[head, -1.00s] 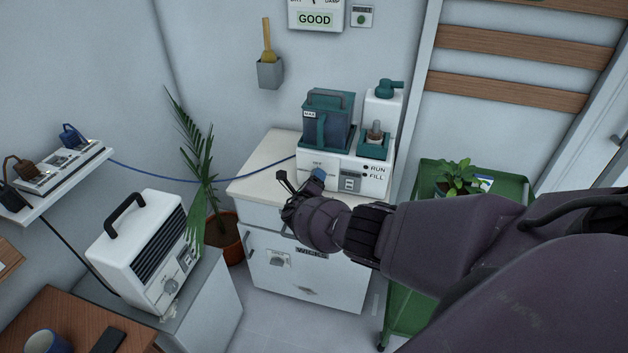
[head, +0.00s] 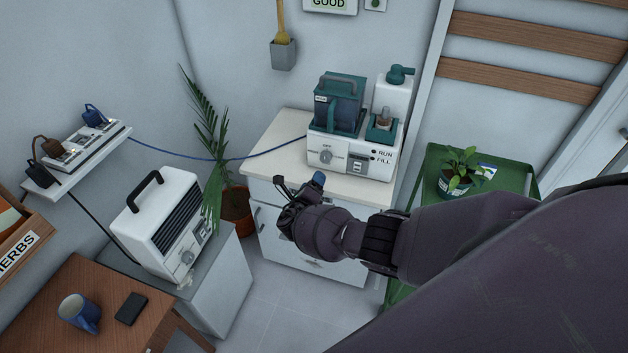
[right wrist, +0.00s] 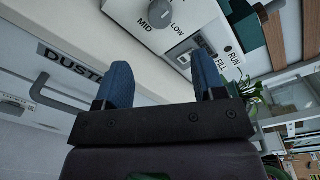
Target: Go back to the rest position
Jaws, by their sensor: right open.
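My right gripper (head: 300,185) hangs in front of the white cabinet (head: 268,210), below the front of its top. In the right wrist view its two blue fingertips (right wrist: 165,82) stand apart with nothing between them. The white and green machine (head: 350,150) stands on the cabinet top, apart from the gripper. Its dial (right wrist: 160,14) shows in the right wrist view, with the words MID and LOW beside it. My left gripper is not in view.
A white heater (head: 160,225) stands on a grey cabinet at the left. A potted palm (head: 212,140) is behind it. A green cart (head: 510,170) with a small potted plant (head: 457,172) stands at the right. A wooden table (head: 95,270) holds a blue mug (head: 80,312).

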